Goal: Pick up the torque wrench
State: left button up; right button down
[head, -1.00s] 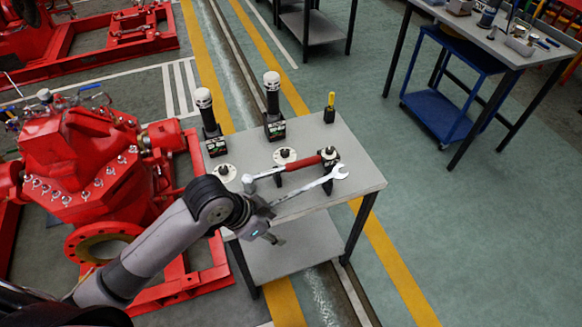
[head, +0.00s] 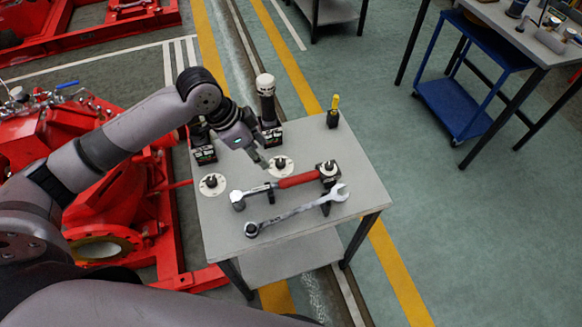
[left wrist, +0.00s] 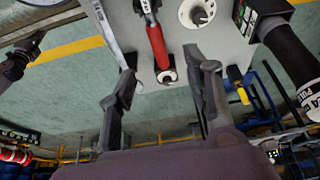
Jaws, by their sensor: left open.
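A red-handled tool with a grey shaft and head (head: 298,180) lies across the grey table, its handle end at a black holder. It looks like the torque wrench, though its head is hard to make out. In the left wrist view its red grip (left wrist: 156,45) runs down from the top edge. A silver open-end spanner (head: 300,209) lies in front of it, also seen in the left wrist view (left wrist: 108,35). My left gripper (head: 262,161) is open and empty above the table, behind the red-handled tool. Its spread fingers (left wrist: 166,78) show in the left wrist view. My right gripper is not in view.
Black cylindrical tools with white tops (head: 267,100) stand at the table's back, one partly hidden by my left gripper. White discs (head: 213,184) and a yellow-handled tool (head: 334,106) are on the table. Red machinery (head: 100,215) stands left; a blue cart (head: 462,105) stands right.

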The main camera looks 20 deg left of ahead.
pick_arm(q)
jog(key=p, duration=0.2)
send_near(284, 181)
jog(key=shift+d+f, duration=0.3)
jog(key=shift+f, duration=0.2)
jog(key=x, duration=0.3)
jog(key=shift+w, duration=0.2)
jog(key=shift+w+f, duration=0.1)
jog(key=shift+f, duration=0.45)
jog(key=shift+d+f+p, duration=0.2)
jog(key=shift+p, duration=0.25)
jog(key=p+x, duration=0.1)
jog(key=x, duration=0.2)
jog(key=shift+d+f, duration=0.1)
jog(key=shift+f, duration=0.15)
jog(key=shift+w+d+f, duration=0.15)
jog(key=shift+f, duration=0.4)
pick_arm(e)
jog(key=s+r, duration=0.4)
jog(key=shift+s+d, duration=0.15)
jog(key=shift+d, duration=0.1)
pick_arm(q)
jog(key=shift+c, duration=0.3)
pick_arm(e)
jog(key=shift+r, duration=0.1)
